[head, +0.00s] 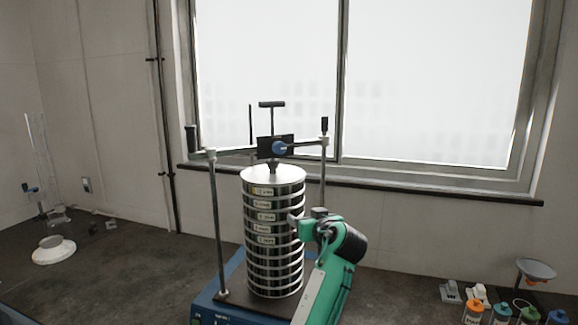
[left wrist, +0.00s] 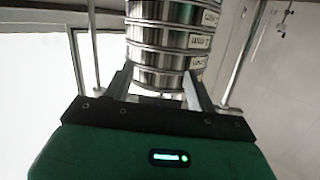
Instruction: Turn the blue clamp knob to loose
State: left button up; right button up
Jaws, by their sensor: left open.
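The blue clamp knob (head: 281,148) sits on a dark block at the middle of the crossbar, above the sieve stack (head: 273,232). A black T-handle (head: 271,104) rises above the block. My left gripper (head: 296,222) is in front of the right side of the stack, well below the knob and apart from it. In the left wrist view its two fingers (left wrist: 158,88) are spread, with the metal sieves (left wrist: 165,45) showing beyond them and nothing clearly held. The knob is not seen in that view. My right gripper is not in view.
Two upright rods, the left one (head: 217,225) clear to see, carry the crossbar over the blue shaker base (head: 238,279). Several bottles (head: 501,313) and a balance-like dish (head: 536,269) stand at the right. A white-based stand (head: 53,251) is at the far left. A window lies behind.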

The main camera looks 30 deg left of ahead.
aim_at(281, 149)
pick_arm(q)
notch_tip(281, 149, up, 16)
jog(key=n+y, duration=0.3)
jog(key=n, duration=0.1)
jog(key=shift+g, duration=0.4)
jog(key=p+x, duration=0.6)
jog(key=x, duration=0.6)
jog(key=shift+w+a+p, duration=0.25)
jog(key=shift+w+p, duration=0.1)
jog(key=shift+p, duration=0.05)
jog(key=shift+w+a+f, duration=0.1)
jog(key=shift+w+a, duration=0.25)
jog(key=shift+a, duration=0.25)
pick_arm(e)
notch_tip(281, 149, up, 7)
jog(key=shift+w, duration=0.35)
pick_arm(q)
jog(key=shift+c, duration=0.5)
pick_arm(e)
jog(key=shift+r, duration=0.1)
